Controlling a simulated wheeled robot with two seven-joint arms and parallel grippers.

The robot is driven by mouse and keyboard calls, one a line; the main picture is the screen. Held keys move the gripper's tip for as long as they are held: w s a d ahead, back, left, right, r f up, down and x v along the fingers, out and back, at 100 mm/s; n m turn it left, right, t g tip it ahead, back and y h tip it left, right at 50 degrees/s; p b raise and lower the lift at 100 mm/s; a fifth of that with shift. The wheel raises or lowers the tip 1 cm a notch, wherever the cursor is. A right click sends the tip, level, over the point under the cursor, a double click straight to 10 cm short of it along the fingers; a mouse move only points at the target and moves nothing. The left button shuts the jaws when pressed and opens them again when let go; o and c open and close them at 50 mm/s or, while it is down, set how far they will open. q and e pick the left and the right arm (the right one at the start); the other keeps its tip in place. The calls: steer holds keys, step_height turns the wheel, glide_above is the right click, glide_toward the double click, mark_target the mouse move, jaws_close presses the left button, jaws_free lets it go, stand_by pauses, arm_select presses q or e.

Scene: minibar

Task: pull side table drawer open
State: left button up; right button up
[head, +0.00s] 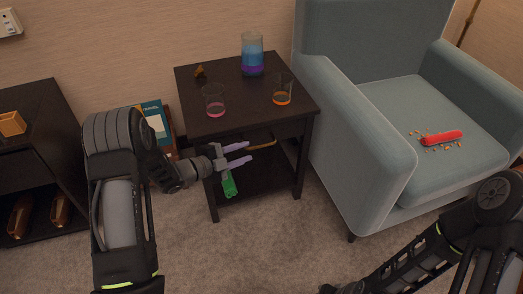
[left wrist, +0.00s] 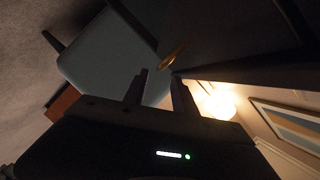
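The dark side table (head: 245,98) stands beside the armchair in the head view. A curved brass-coloured handle (head: 263,146) shows below its top, at the drawer front; it also shows in the left wrist view (left wrist: 172,57). The drawer front is in shadow, so I cannot tell whether it is fully closed. My left gripper (head: 250,153) is in front of the table, its two fingers apart and empty, the tips just left of the handle. In the left wrist view the fingers (left wrist: 160,77) are apart, with the handle beyond the tips.
Glasses with pink (head: 214,101), orange (head: 282,90) and blue-purple (head: 252,55) liquid stand on the tabletop. A blue-grey armchair (head: 350,130) is close on the right. A dark shelf (head: 45,100) stands at left. Carpet (head: 270,240) in front is clear.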

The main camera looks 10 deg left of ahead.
mark_target(260, 146)
arm_select(q)
steer(key=b+x, duration=0.2)
steer(key=x, duration=0.5)
steer(key=shift+f, duration=0.15)
steer(key=shift+w+d, duration=0.25)
steer(key=shift+w, duration=0.1)
steer(key=shift+c, duration=0.2)
jaws_close()
stand_by(0.9)
